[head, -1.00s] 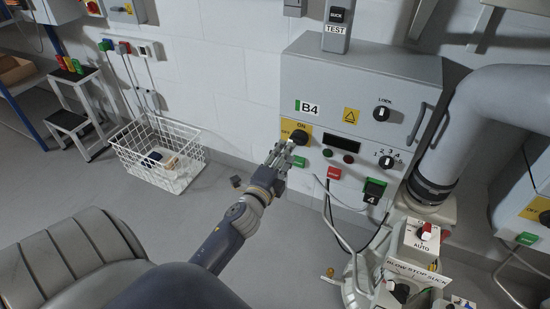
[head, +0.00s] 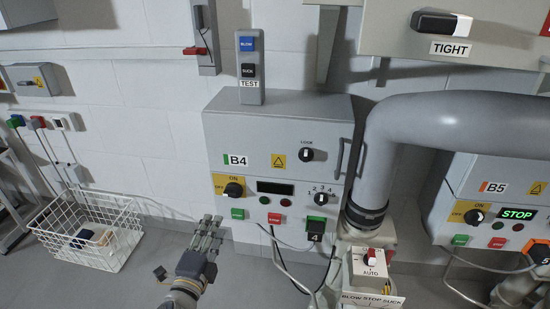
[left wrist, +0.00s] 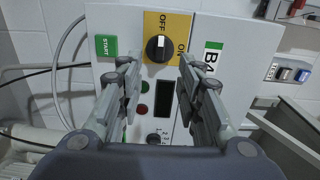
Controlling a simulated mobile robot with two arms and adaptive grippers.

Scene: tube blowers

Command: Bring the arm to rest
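My left gripper (head: 208,228) is in front of the lower left part of the grey B4 cabinet (head: 230,120), below its on/off knob (head: 235,188). In the left wrist view the gripper (left wrist: 157,66) has its two fingers well apart with nothing between them. The black knob (left wrist: 159,48) shows beyond the fingertips, apart from them, its white mark pointing toward OFF. The B4 display (head: 275,188) is dark. My right gripper is in neither view.
A white wire basket (head: 90,232) with small items stands on the floor at left. A thick grey pipe (head: 375,165) runs right of the cabinet to a blow/stop/suck unit (head: 370,264). The B5 cabinet (head: 465,180) shows STOP. Thin cables hang below B4.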

